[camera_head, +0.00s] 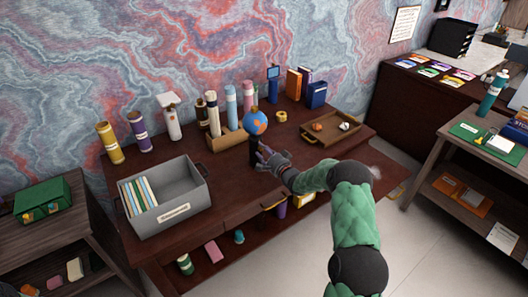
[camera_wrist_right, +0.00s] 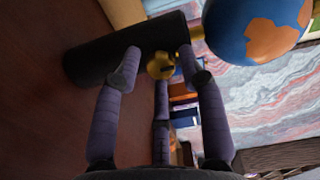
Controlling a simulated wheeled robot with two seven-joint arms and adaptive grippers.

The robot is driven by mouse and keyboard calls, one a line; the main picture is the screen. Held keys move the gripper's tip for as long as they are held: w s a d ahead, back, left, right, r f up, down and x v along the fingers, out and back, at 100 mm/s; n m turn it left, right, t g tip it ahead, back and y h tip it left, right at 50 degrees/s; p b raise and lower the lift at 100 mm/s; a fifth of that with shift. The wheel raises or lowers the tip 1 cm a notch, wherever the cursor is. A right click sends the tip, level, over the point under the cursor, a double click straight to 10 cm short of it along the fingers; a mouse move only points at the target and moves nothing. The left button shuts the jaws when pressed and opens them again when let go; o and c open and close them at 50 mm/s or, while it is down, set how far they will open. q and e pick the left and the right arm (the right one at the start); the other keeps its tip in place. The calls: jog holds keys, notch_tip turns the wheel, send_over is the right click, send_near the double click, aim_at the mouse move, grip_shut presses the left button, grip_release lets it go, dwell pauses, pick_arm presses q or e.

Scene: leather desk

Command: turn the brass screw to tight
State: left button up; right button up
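A blue and orange globe (camera_head: 255,123) stands on a black post (camera_head: 253,153) at the middle of the leather desk (camera_head: 222,203). In the right wrist view the globe (camera_wrist_right: 252,28) is at the top right and the post (camera_wrist_right: 95,60) lies across the picture. The brass screw (camera_wrist_right: 160,66) sticks out of the post's side, between my fingertips; the gripper hides it in the head view. My right gripper (camera_head: 264,155) is at the post, its fingers spread around the screw (camera_wrist_right: 158,68) with gaps on both sides.
A grey bin (camera_head: 187,207) with files stands at the left. Several bottles and tubes (camera_head: 231,105) line the back. A wooden tray (camera_head: 331,141) and a yellow tape roll (camera_head: 281,116) lie at the right. The front middle of the desk is clear.

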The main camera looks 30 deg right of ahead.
dwell(0.3)
jog(key=s, duration=1.2)
jog(key=shift+d, duration=0.25)
